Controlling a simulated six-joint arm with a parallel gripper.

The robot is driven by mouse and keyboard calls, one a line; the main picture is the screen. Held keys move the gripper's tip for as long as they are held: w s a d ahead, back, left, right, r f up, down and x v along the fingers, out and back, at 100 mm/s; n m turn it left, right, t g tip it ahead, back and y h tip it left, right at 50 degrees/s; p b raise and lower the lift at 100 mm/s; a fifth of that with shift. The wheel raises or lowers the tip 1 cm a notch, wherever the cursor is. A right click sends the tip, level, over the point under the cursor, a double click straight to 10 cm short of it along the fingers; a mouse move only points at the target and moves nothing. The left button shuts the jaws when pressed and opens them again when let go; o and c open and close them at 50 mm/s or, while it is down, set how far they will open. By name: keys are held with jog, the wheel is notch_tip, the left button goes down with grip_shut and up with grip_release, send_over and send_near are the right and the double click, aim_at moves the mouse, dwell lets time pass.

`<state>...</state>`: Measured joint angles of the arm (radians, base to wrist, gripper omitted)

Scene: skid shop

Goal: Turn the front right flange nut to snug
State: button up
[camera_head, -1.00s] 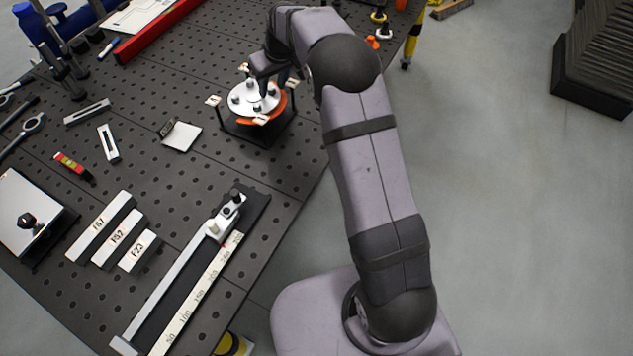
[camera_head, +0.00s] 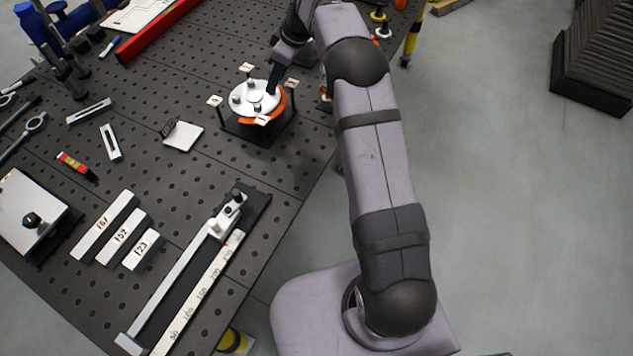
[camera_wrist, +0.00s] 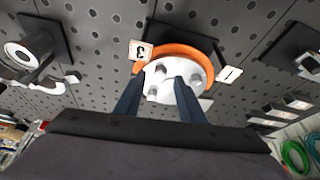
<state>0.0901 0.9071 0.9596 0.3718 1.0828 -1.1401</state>
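The round white flange (camera_head: 252,108) sits on an orange ring (camera_head: 281,106) above a black square stand, with several nuts standing on its top and numbered tags around it. In the wrist view my gripper (camera_wrist: 157,80) has two dark fingers apart, with the white flange (camera_wrist: 195,68) beyond and between the tips. I cannot tell whether they touch a nut.
A white square plate (camera_head: 183,136) lies left of the flange. A long measuring fixture (camera_head: 190,290), several numbered blocks (camera_head: 104,226) and a small red level (camera_head: 75,165) are nearer the front left. A red bar (camera_head: 150,35) lies at the back.

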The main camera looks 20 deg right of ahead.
jog(key=s+f+m+g+h, duration=0.1)
jog(key=s+f+m, duration=0.2)
jog(key=s, duration=0.6)
jog(key=s+d+f+m+g+h+b, duration=0.1)
jog(key=s+f+m, duration=0.2)
jog(key=s, duration=0.7)
jog(key=s+f+m+g+h+b, duration=0.1)
jog(key=s+f+m+g, duration=0.1)
jog(key=s, duration=0.7)
jog(key=shift+s+d+f+m, duration=0.4)
jog(key=shift+f+m, duration=0.3)
jog(key=shift+m, duration=0.1)
jog(key=shift+w, duration=0.1)
